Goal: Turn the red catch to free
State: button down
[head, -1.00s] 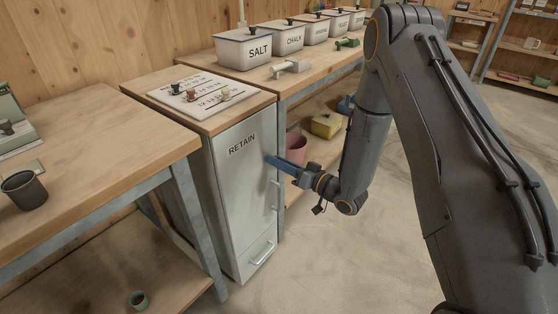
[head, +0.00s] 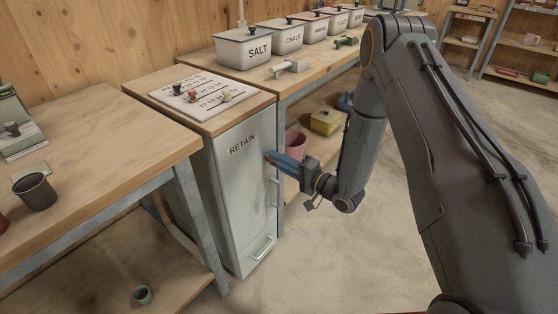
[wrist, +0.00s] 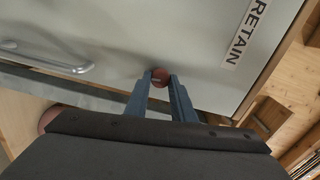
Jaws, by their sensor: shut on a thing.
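In the head view my gripper (head: 272,159) reaches the right edge of the door (head: 232,190), below and right of the RETAIN label (head: 242,145). The catch is mostly hidden by the fingers there. Which way the catch is turned cannot be made out.
The door's bar handle (wrist: 50,60) is left in the wrist view. A lower drawer handle (head: 263,249) sits below. Salt and chalk bins (head: 243,48) stand on the bench behind. A pink bucket (head: 296,145) and yellow box (head: 326,122) lie on the shelf beyond. Floor to the right is clear.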

jog(key=shift+s+a+f+m, duration=0.1)
jog(key=shift+m, duration=0.8)
jog(key=c, duration=1.5)
grip_release()
jog(key=v, duration=0.8)
